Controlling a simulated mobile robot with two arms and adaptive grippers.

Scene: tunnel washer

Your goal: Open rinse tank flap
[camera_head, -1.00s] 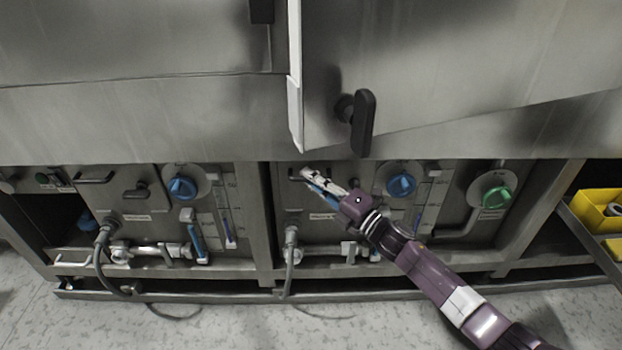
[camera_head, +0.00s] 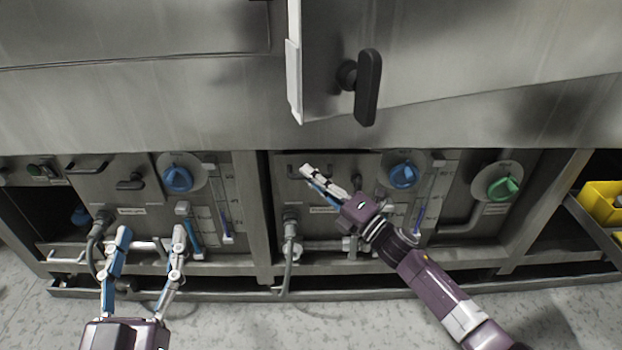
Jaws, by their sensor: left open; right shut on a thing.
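The middle lower panel carries the flap (camera_head: 285,195), a grey metal plate with a dark bar handle (camera_head: 292,173) near its top edge. My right gripper (camera_head: 309,173) reaches in from the lower right. Its fingers are shut on the handle and cover most of it. My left gripper (camera_head: 151,232) is open and empty, in front of the left lower panel (camera_head: 150,165), fingers pointing up the picture.
A large door with a black handle (camera_head: 368,88) overhangs the middle panel. Blue dials (camera_head: 178,180) (camera_head: 404,175) and a green dial (camera_head: 503,188) stick out. Pipes and a hose (camera_head: 289,255) run below. A yellow bin (camera_head: 601,204) is at right. The floor in front is clear.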

